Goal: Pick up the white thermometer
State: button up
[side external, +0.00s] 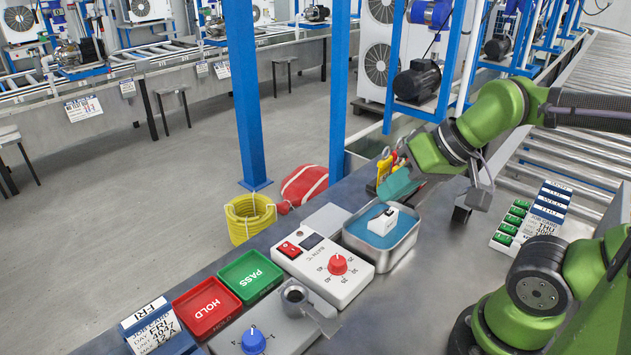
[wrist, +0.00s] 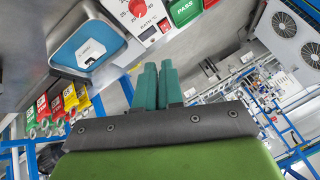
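A small white block-like object with a dark mark, which looks like the thermometer (side external: 383,222), sits in a metal bath tray (side external: 400,247) with a blue inside. It also shows in the wrist view (wrist: 92,50), inside the tray at the upper left. My gripper (side external: 397,187) is above and behind the tray in the side view, its teal fingers apart from the thermometer. In the wrist view the two teal fingers (wrist: 160,75) lie side by side with almost no gap and nothing between them.
A white control box (side external: 325,268) with a red knob stands beside the tray. Green PASS (side external: 250,275) and red HOLD (side external: 207,308) trays lie farther left. A blue post (side external: 340,90) rises behind the bench.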

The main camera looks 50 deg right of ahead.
aim_at(376, 223)
jog(key=o, duration=1.2)
jog(key=shift+o, duration=0.2)
jog(key=w+a+f+n+g+h, duration=0.1)
jog(key=f+n+g+h, duration=0.1)
jog(key=f+n, duration=0.3)
jog(key=w+a+f+n+g+h, duration=0.2)
jog(key=f+n+g+h, duration=0.1)
jog(key=f+n+h, duration=0.2)
jog(key=w+a+f+n+g+h, duration=0.2)
jog(key=f+n+g+h, duration=0.1)
jog(key=n, duration=0.4)
jog(key=shift+w+f+h, duration=0.2)
jog(key=shift+f+h, duration=0.5)
jog(key=shift+f, duration=0.5)
jog(key=w+r+n+h, duration=0.3)
jog(key=n+h, duration=0.1)
jog(key=n, duration=0.1)
jog(key=shift+t, duration=0.4)
jog(key=x, duration=1.7)
jog(key=shift+d, duration=0.25)
